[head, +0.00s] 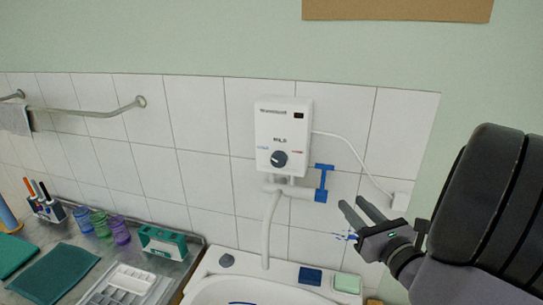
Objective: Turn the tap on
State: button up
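The tap has a blue handle (324,183) on a white pipe fitting below a white wall water heater (283,137). A white spout (270,230) hangs down from the fitting over the white sink (250,290). My gripper (354,210) is to the right of and a little below the blue handle, apart from it in the picture. Its two fingers point up and left with a gap between them, and nothing is between them. Whether water flows cannot be seen.
A white cable (362,168) runs from the heater to a wall box (401,201). A blue block (310,276) and a green block (347,283) lie on the sink's rim. Cups, a teal caddy (162,241) and a white tray (122,287) fill the left counter.

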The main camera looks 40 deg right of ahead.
aim_at(322, 190)
jog(key=x, duration=1.4)
jog(key=shift+w+a+b, duration=0.25)
jog(key=shift+a+b, duration=0.05)
jog(key=shift+b, duration=0.1)
jog(key=shift+r, duration=0.1)
grip_shut()
dwell(0.4)
